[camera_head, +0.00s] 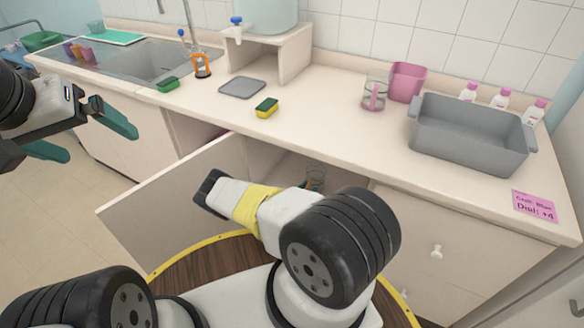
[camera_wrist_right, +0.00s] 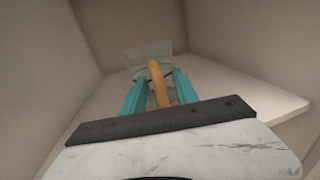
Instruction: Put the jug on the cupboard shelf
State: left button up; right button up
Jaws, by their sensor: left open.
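The jug (camera_wrist_right: 150,52) is clear glass with an orange handle (camera_wrist_right: 157,82). In the right wrist view it is inside the cupboard, with its handle between the teal fingers of my right gripper (camera_wrist_right: 160,88). Whether the fingers press on the handle is unclear. In the head view the jug (camera_head: 316,174) shows small in the cupboard opening, partly behind my right arm. The cupboard shelf (camera_wrist_right: 272,108) is a pale board at the right of the wrist view. Whether the jug touches it is unclear. My left gripper (camera_head: 88,138) is open and empty at the left, above the floor.
The cupboard door (camera_head: 165,200) stands open to the left of my right arm. The counter above holds a grey basin (camera_head: 470,135), a pink container (camera_head: 407,82), a glass beaker (camera_head: 374,94), several bottles, a sponge (camera_head: 266,107) and a grey tray (camera_head: 242,87). Cupboard walls enclose my right gripper.

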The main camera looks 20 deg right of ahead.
jog(key=v, duration=1.2)
jog(key=shift+r, duration=0.25)
